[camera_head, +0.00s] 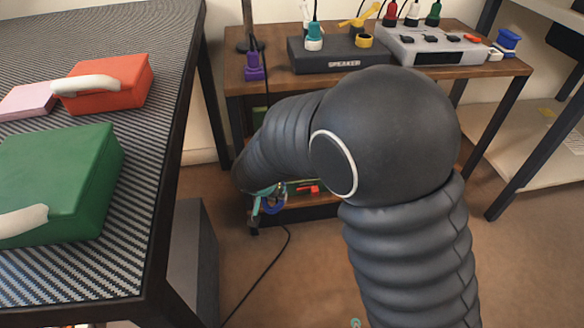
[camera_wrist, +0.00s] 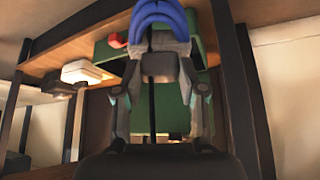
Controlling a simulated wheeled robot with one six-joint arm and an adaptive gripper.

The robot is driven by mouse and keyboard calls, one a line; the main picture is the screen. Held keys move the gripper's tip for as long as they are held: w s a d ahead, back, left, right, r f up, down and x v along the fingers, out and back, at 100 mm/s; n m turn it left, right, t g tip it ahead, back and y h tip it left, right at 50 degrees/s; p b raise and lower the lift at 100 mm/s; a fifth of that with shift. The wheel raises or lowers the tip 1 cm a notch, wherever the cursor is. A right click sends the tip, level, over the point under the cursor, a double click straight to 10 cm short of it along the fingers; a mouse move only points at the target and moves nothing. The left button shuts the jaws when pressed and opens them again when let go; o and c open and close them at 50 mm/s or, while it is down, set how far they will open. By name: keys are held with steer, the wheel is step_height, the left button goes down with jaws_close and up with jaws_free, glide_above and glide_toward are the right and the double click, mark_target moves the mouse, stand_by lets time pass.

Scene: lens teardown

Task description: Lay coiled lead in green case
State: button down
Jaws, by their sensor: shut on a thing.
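My gripper (camera_wrist: 163,48) is shut on a coiled blue lead (camera_wrist: 166,14), whose loops arch over the fingertips at the top of the wrist view. A green strip with a red piece (camera_head: 311,189) shows on the low shelf in the head view. Another green case (camera_head: 62,175) with a white handle lies shut on the patterned table.
A red case (camera_head: 105,85) and a pink box (camera_head: 27,101) are on the patterned table (camera_head: 60,283). The wooden stand (camera_head: 490,66) holds a speaker box (camera_head: 335,62), a grey power unit (camera_head: 425,52) and several plugs. A black cable (camera_head: 262,275) trails on the floor. Dark posts flank the wrist view.

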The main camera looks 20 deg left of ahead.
steer(key=shift+w+a+f+t+b, duration=0.15)
steer(key=shift+w+f+t+b, duration=0.2)
steer(key=shift+w+b, duration=0.25)
steer(key=shift+w+a+f+t+b, duration=0.1)
steer(key=shift+w+f+t+b, duration=0.1)
steer(key=shift+w+t+b, duration=0.35)
steer(key=w+a+p, duration=0.2)
steer(key=w+p, duration=0.2)
steer(key=w, duration=1.2)
steer(key=shift+w+a+f+b, duration=0.15)
steer(key=shift+w+f+b, duration=0.3)
steer(key=shift+f, duration=1.3)
steer(key=shift+w+a+f+b, duration=0.1)
steer(key=shift+w+f+b, duration=0.3)
steer(key=shift+f, duration=1.3)
steer(key=shift+w+a+f+b, duration=0.2)
steer(key=shift+w+f, duration=0.4)
steer(key=shift+f, duration=1.15)
steer(key=shift+w+r+p, duration=0.1)
steer(key=shift+r+p, duration=0.15)
steer(key=shift+p, duration=0.25)
steer(key=shift+w+r+g+p, duration=0.2)
steer(key=shift+g+p, duration=0.4)
steer(key=shift+p, duration=0.4)
steer(key=shift+w+a+f+g+p, duration=0.15)
steer(key=shift+w+g+p, duration=0.6)
steer(key=shift+g+p, duration=0.5)
steer(key=shift+f, duration=0.8)
steer(key=shift+f+b, duration=0.2)
steer(key=shift+b, duration=0.1)
